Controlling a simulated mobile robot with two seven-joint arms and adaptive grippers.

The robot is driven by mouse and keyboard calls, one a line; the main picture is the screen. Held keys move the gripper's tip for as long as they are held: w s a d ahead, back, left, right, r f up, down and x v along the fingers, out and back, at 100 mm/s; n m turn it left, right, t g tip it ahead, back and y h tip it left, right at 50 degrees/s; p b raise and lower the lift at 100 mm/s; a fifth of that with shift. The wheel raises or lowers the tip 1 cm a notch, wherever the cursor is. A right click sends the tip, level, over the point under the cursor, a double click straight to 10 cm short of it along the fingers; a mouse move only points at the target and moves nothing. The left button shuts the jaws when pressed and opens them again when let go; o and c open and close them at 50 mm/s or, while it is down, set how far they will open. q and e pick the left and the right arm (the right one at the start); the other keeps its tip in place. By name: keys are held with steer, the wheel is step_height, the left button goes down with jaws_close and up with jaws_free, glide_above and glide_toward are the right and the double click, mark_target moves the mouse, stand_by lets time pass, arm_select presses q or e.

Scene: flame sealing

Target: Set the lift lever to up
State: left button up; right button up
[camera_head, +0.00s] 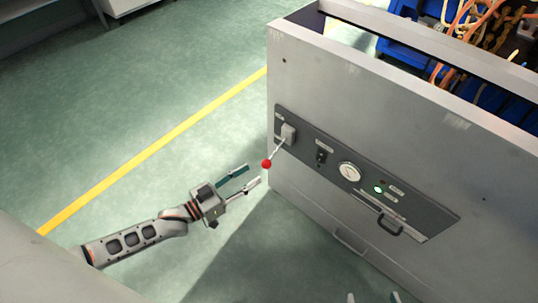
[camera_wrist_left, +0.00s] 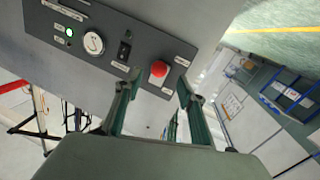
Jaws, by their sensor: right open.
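The lift lever is a thin rod with a red ball knob (camera_head: 266,164). It comes out of a grey block (camera_head: 288,134) at the left end of the dark control panel (camera_head: 327,172) and slants down and outward. My left gripper (camera_head: 245,179) is open and empty, its fingers pointing at the knob from just short of it. In the left wrist view the red knob (camera_wrist_left: 158,70) shows beyond and between the two spread fingertips (camera_wrist_left: 160,88); the rod is hidden behind it. Only the fingertips of my right gripper (camera_head: 373,298) show, apart, at the bottom edge.
Green floor (camera_head: 120,110) lies free at left.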

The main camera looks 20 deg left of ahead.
mark_target(266, 163)
arm_select(q)
steer(key=shift+b+x, duration=0.6)
steer(key=shift+x, duration=3.2)
steer(key=shift+r, duration=0.15)
jaws_close()
